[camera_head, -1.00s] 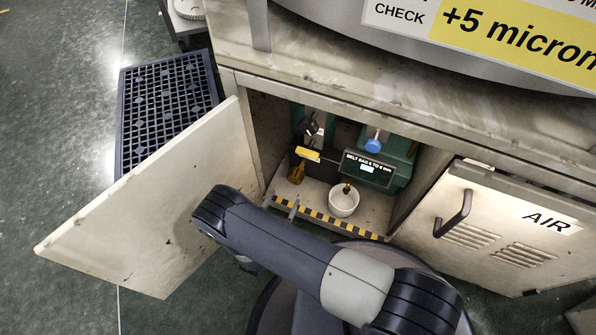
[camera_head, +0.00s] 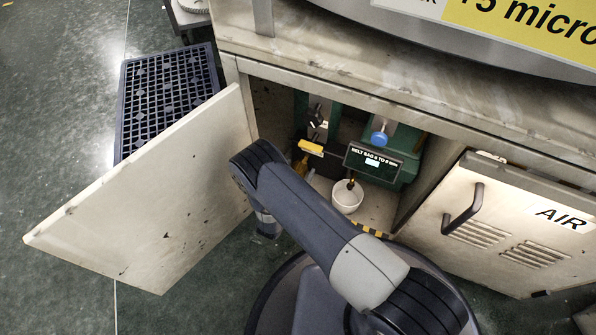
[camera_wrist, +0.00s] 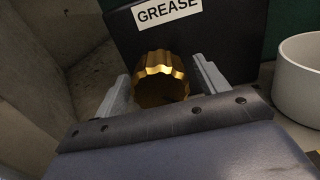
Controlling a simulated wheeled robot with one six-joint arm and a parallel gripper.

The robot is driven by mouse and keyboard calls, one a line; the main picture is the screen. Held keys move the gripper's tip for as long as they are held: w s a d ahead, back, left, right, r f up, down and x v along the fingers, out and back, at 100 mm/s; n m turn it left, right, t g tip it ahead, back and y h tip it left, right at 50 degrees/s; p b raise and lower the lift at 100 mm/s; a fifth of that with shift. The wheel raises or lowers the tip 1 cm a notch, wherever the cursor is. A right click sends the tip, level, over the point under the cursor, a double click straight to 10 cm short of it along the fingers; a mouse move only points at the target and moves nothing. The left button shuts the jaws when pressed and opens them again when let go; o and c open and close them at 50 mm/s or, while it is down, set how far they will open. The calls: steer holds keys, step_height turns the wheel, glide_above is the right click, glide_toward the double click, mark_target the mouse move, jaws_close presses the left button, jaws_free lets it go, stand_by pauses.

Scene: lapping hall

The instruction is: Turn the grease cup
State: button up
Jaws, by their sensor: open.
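The grease cup (camera_wrist: 160,80) is a brass, fluted cap under a white GREASE label (camera_wrist: 168,12) on a dark block in the wrist view. My gripper (camera_wrist: 161,70) is open, with one grey finger on each side of the cup. Gaps seem to show between fingers and cup, but contact cannot be told for sure. In the head view a brass part (camera_head: 301,164), likely the cup, shows inside the open cabinet, partly behind my arm. My fingers are hidden there.
The open cabinet door (camera_head: 150,195) stands left of my arm. A white bowl (camera_head: 347,197) sits right of the cup, below a green unit with a blue knob (camera_head: 379,138). A yellow handle (camera_head: 311,147) is above the cup. The AIR door (camera_head: 510,225) is at right.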

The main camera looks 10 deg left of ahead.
steer(key=shift+c, duration=0.2)
steer(key=c, duration=0.9)
steer(key=shift+m, duration=0.3)
steer(key=m, duration=0.4)
steer(key=shift+m, duration=2)
steer(key=o, duration=0.9)
